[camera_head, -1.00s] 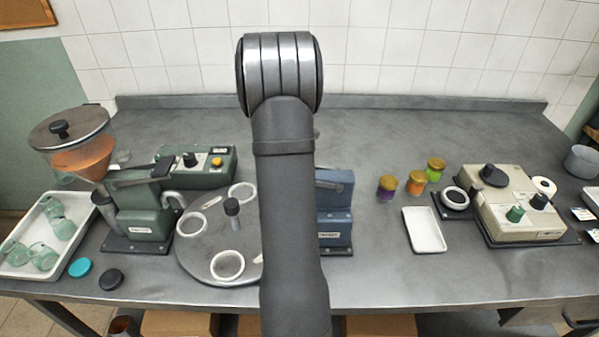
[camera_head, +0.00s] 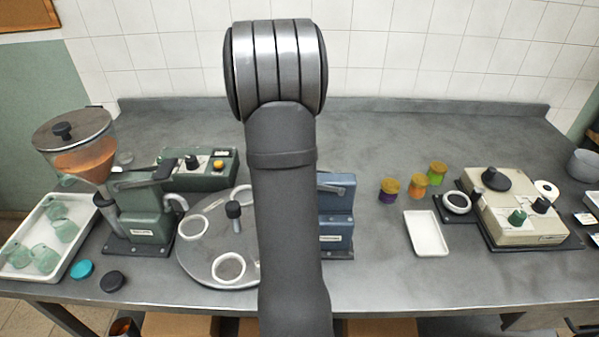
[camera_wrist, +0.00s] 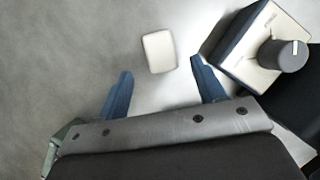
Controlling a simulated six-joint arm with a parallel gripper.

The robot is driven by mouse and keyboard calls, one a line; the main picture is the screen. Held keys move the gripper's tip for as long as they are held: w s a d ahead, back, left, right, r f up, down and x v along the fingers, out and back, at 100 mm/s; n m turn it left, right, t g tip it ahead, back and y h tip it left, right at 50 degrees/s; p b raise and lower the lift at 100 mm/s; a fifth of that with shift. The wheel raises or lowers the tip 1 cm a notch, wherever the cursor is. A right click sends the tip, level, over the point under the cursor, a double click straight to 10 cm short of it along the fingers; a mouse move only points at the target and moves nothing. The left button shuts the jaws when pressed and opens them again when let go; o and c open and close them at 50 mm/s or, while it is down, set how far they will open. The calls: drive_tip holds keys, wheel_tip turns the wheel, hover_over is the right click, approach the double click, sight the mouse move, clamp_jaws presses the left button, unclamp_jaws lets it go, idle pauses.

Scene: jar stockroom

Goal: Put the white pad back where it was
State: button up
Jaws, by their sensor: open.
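The white pad (camera_wrist: 159,50) lies on the grey surface in the wrist view, a small rounded block. My gripper (camera_wrist: 161,66) has two blue fingers set wide apart, with nothing held. The pad is just ahead of and between the fingertips in that picture, with a gap on each side. I cannot tell the height between fingers and pad. In the head view my arm covers the middle of the bench, and neither the pad nor my gripper shows there.
A pale-topped box with a grey knob (camera_wrist: 283,56) stands close to the right finger in the wrist view. The head view shows a blue machine (camera_head: 337,208), a round turntable (camera_head: 207,256), several jars (camera_head: 418,186) and a white tray (camera_head: 426,233).

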drive_tip(key=v, duration=0.5)
drive_tip(key=shift+r, duration=0.1)
drive_tip(key=x, duration=1.2)
drive_tip(key=shift+f, duration=0.3)
wheel_tip(320, 180, up, 3)
drive_tip(key=shift+f, duration=0.15)
drive_tip(key=shift+r, duration=0.75)
